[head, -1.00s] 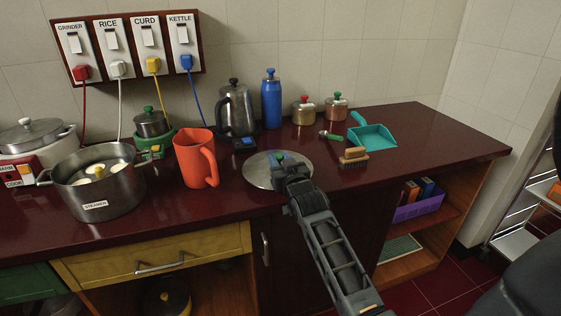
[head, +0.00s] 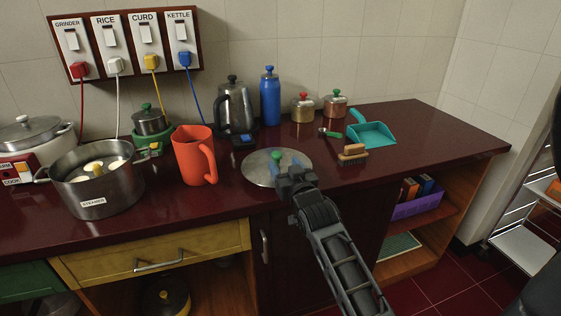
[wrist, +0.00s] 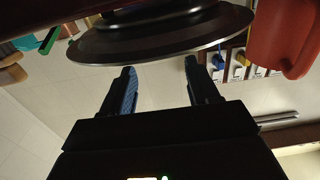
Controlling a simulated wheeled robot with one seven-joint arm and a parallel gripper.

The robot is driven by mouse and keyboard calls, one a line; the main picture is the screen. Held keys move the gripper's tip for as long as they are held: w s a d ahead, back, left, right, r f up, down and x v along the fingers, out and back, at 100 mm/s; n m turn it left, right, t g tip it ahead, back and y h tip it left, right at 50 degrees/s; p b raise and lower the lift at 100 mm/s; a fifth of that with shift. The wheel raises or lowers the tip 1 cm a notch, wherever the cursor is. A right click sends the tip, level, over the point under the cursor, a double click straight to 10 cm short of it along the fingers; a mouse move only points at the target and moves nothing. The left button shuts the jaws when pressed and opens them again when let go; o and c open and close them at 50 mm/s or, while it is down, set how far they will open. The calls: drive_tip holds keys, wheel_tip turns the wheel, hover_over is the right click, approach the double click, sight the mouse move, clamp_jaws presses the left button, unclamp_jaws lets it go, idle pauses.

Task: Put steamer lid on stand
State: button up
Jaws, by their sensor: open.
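The steamer lid (head: 258,176) is a round metal disc with a green knob (head: 277,155), toward the front of the dark red counter, right of the orange jug. My gripper (head: 286,172) is at the lid's front right part, close to the knob. In the wrist view, which is upside down, the lid's rim (wrist: 150,48) crosses the top, beyond my open gripper (wrist: 158,72). Nothing shows between the fingers. The knob is not visible there. I cannot clearly make out the stand or whether one is under the lid. The open steamer pot (head: 98,190) holds pale pieces.
The orange jug (head: 194,155) stands left of the lid. Behind are a kettle (head: 234,108) and a blue bottle (head: 270,97). A brush (head: 352,153) and a teal dustpan (head: 372,134) lie to the right. The counter's right end is clear.

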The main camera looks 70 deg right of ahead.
drive_tip(key=s+a+f+n+t+y, duration=0.1)
drive_tip(key=s+a+f+n+y, duration=0.2)
drive_tip(key=a, duration=1)
drive_tip(key=s+a+f+n+t+y, duration=0.1)
drive_tip(key=s+a+t+y, duration=0.15)
drive_tip(key=s+a, duration=0.7)
drive_tip(key=s+a+r+n+y, duration=0.2)
drive_tip(key=s+a+n+y, duration=0.1)
drive_tip(key=a, duration=0.6)
drive_tip(key=s+a+r+n+y, duration=0.2)
drive_tip(key=s+a+y, duration=0.3)
drive_tip(key=s+a, duration=0.3)
drive_tip(key=shift+s+a+r+n+b, duration=0.25)
drive_tip(key=shift+a+r+n+b, duration=0.2)
drive_tip(key=shift+r, duration=0.25)
